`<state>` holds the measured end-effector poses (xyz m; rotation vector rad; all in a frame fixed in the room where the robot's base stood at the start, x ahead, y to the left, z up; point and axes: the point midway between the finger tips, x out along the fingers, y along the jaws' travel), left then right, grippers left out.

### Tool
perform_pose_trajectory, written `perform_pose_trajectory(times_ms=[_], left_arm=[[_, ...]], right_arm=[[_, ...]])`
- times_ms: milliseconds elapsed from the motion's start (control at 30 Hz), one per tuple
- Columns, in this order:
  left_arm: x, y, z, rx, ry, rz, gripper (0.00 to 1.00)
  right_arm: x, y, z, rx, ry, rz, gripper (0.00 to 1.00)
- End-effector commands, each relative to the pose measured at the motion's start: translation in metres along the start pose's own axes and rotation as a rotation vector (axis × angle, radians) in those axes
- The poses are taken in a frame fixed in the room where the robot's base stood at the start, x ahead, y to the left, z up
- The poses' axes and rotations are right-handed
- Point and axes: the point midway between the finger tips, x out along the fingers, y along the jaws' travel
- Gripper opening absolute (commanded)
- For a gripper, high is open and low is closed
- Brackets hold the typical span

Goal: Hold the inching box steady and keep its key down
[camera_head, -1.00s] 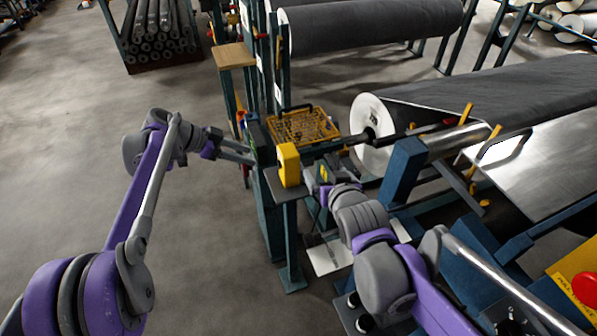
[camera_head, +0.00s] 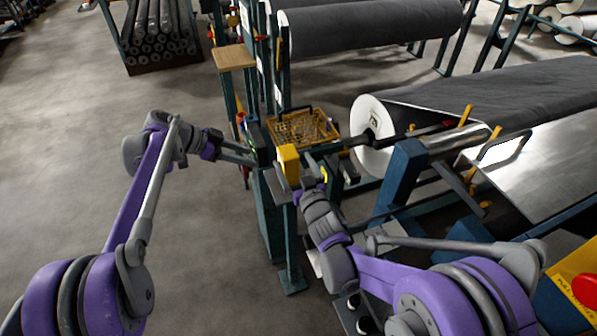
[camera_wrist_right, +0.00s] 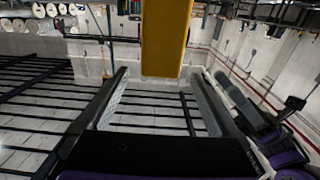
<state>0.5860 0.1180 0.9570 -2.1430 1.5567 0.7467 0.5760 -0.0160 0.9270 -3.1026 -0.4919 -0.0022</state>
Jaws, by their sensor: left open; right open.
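The yellow inching box (camera_head: 288,162) stands upright at the small dark stand beside the roll machine. It also shows in the right wrist view (camera_wrist_right: 165,40), at top centre. My left gripper (camera_head: 250,153) reaches in from the left, open, with its fingers close to a dark block beside the box; I cannot tell whether it touches. My right gripper (camera_wrist_right: 159,78) is open, its two fingers spread left and right of the box's near end in the wrist view, with nothing clamped. The box's key cannot be made out.
A yellow wire basket (camera_head: 303,126) sits just behind the box. A large grey roll (camera_head: 372,130) with a white end is to the right, with a blue post (camera_head: 402,170) in front. A red button (camera_head: 586,289) is at the lower right. Floor at left is clear.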

Motion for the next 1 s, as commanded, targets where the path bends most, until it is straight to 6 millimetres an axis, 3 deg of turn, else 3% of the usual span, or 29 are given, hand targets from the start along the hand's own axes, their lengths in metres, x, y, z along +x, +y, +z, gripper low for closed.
perform_pose_trajectory(times_ms=[200,400,867,1000], left_arm=[[0.0,0.0,0.0,0.0,0.0,0.0,0.5],[0.0,0.0,0.0,0.0,0.0,0.0,0.5],[0.0,0.0,0.0,0.0,0.0,0.0,0.5],[0.0,0.0,0.0,0.0,0.0,0.0,0.5]], right_arm=[[0.044,0.0,0.0,0.0,0.0,-0.001,0.97],[0.071,0.0,0.0,0.0,0.0,0.0,0.97],[0.082,0.0,0.0,0.0,-0.001,0.0,0.97],[0.082,0.0,0.0,0.0,-0.001,0.0,0.72]])
